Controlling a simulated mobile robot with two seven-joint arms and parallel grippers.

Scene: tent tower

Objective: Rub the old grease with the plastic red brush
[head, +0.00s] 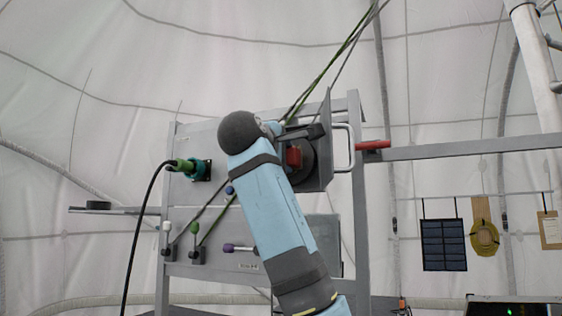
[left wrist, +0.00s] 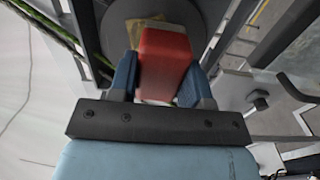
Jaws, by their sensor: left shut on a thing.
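The red brush (left wrist: 163,62) is a red block between the two blue fingers of my left gripper (left wrist: 160,80) in the left wrist view. The gripper is shut on it. In the head view the brush (head: 293,157) shows as a small red patch in front of a dark round plate (head: 309,158) on the grey frame. A yellowish-brown patch, likely the old grease (left wrist: 147,30), shows on the round plate just beyond the brush. I cannot tell whether the brush touches it. My left arm hides part of the plate in the head view. My right gripper is not in view.
An open hatch door (head: 320,140) with a white handle (head: 350,148) stands beside the plate. A red lever (head: 373,145) is right of it. A green plug with a black cable (head: 185,165) and several levers (head: 196,228) are on the panel at left. Green ropes (head: 325,70) run above.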

